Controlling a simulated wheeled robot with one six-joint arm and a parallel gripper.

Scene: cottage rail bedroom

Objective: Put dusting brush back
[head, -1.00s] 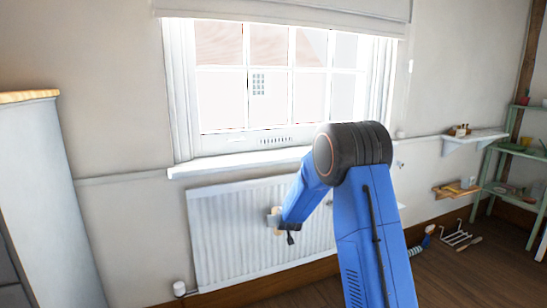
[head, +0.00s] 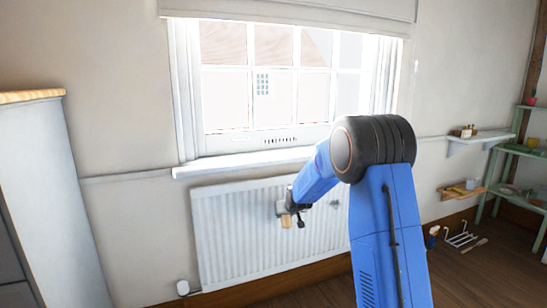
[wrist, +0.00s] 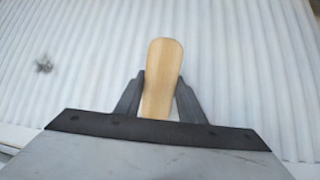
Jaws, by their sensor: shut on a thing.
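My gripper (wrist: 162,84) is shut on a pale wooden handle, taken to be the dusting brush (wrist: 161,62). The handle's rounded end points up in the wrist view, between the two dark fingers. No bristles show; the lower part is hidden behind the dark edge of my gripper. In the head view my gripper (head: 291,208) is in front of the white radiator (head: 235,240), and the tan brush (head: 286,221) shows small at its tip. A small grey fitting (wrist: 43,66) is on the ribbed white surface, left of the brush in the wrist view.
A window sill (head: 245,162) runs above the radiator. A wall shelf (head: 480,137) with small items and a lower wooden shelf (head: 462,190) are at the right. A green rack (head: 490,185) stands beyond. A white cabinet (head: 50,190) stands left.

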